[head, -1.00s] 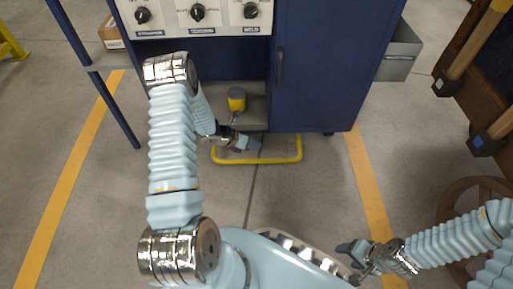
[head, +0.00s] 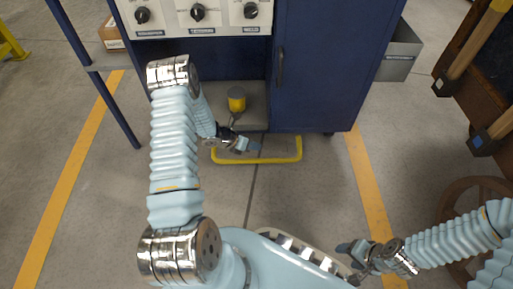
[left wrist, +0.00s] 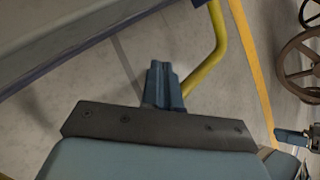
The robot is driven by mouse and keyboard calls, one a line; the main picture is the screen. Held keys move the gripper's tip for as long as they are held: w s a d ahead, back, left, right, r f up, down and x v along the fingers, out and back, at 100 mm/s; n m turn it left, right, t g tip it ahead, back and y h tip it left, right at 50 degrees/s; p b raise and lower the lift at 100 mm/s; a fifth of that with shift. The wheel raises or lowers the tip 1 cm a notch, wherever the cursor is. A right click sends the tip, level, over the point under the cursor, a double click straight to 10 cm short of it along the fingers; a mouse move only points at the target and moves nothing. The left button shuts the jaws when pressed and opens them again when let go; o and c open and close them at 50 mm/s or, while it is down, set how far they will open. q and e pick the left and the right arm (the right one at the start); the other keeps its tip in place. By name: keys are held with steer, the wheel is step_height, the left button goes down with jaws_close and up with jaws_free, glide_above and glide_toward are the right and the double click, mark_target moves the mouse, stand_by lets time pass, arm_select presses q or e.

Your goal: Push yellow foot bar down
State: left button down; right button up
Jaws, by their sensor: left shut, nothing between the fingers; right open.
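The yellow foot bar (head: 278,160) is a low U-shaped rail just above the floor at the front of the blue machine. Its bent corner also shows in the left wrist view (left wrist: 214,62). My left gripper (head: 254,147) is shut and empty. In the head view it lies over the space inside the bar, behind the front rail. In the left wrist view its fingertips (left wrist: 159,68) are beside the bar, with a gap of floor near the tips; contact lower down cannot be told. My right gripper (head: 343,248) is open and empty, low at the right.
The blue cabinet (head: 318,85) stands behind the bar, with a knob panel (head: 225,14) above. A yellow-topped canister (head: 236,100) is on the shelf behind my left gripper. A wooden wheel (head: 452,204) is at the right. The floor before the bar is clear.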

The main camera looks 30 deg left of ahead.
arm_select(q)
steer(key=shift+w+a+f, duration=0.1)
steer(key=shift+w+f, duration=0.05)
steer(key=shift+f, duration=0.7)
stand_by(0.7)
steer(key=shift+r, duration=0.1)
stand_by(0.4)
steer(key=shift+s+d+r+p, duration=0.15)
steer(key=shift+r+p, duration=0.4)
steer(key=shift+r, duration=0.5)
steer(key=shift+s+d+r+p, duration=0.15)
steer(key=shift+r+p, duration=0.35)
steer(key=shift+r, duration=0.5)
steer(key=shift+a, duration=0.1)
steer(key=r, duration=0.1)
steer(key=r+p, duration=0.1)
steer(key=r, duration=0.1)
steer(key=r+p, duration=0.1)
steer(key=r, duration=0.1)
steer(key=shift+s+d, duration=0.2)
steer(key=shift+s, duration=0.1)
